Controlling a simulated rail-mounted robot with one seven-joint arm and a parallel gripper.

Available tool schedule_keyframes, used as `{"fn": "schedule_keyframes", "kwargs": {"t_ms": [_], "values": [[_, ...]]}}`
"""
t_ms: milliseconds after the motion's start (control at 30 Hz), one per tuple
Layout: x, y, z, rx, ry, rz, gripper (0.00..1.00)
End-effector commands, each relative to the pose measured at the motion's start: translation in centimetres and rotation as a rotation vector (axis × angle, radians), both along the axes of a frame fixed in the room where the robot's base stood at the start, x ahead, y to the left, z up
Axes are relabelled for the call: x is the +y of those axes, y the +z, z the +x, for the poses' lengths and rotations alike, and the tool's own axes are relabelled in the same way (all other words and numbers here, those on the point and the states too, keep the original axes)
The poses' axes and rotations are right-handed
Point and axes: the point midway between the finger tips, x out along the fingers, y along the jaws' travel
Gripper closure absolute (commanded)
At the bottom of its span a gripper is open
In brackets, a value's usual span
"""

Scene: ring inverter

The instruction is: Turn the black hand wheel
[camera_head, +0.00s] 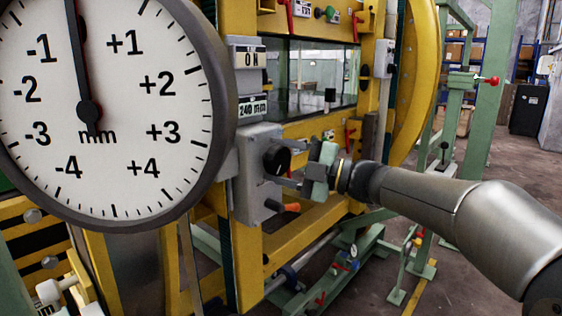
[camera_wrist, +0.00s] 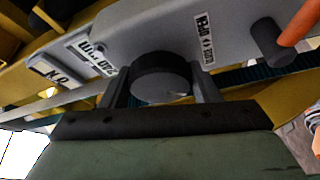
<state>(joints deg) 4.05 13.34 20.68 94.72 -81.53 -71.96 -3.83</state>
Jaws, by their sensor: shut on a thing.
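The black hand wheel (camera_head: 275,157) is a short round knob on a grey control box (camera_head: 256,196), left of my gripper in the head view. In the wrist view the wheel (camera_wrist: 160,76) sits between the two dark fingers. My gripper (camera_head: 293,176) reaches it from the right and is shut on it; its fingertips (camera_wrist: 161,88) also show in the wrist view. Part of the contact is hidden in the head view. The large dial (camera_head: 110,90), marked in mm, has its black pointer pointing almost straight up, slightly left.
An orange-tipped handle (camera_head: 290,207) is just below the wheel; it shows at upper right in the wrist view (camera_wrist: 296,25). Displays reading 0 N (camera_head: 250,58) and 240 mm (camera_head: 252,108) sit above the box. Yellow frame beams (camera_head: 300,222) and green supports surround the area. Open floor lies at right.

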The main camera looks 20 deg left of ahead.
Motion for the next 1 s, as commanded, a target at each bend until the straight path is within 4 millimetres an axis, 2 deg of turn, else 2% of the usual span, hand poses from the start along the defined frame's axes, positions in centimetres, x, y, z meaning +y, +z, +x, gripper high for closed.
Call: {"fn": "schedule_keyframes", "kwargs": {"t_ms": [167, 200, 267, 300, 667, 767, 1000], "values": [[0.0, -0.1, 0.0, 0.001, 0.0, -0.001, 0.67], [0.0, -0.1, 0.0, 0.001, 0.0, -0.001, 0.41], [0.0, -0.1, 0.0, 0.001, 0.0, -0.001, 0.25], [0.0, -0.1, 0.0, 0.001, 0.0, -0.001, 0.22], [-0.6, 0.0, 0.0, 0.001, -0.002, 0.0, 0.22], [-2.0, -0.1, 0.0, 0.001, -0.003, -0.001, 0.22], [-7.6, -0.7, -0.4, 0.003, -0.005, -0.002, 0.22]]}}
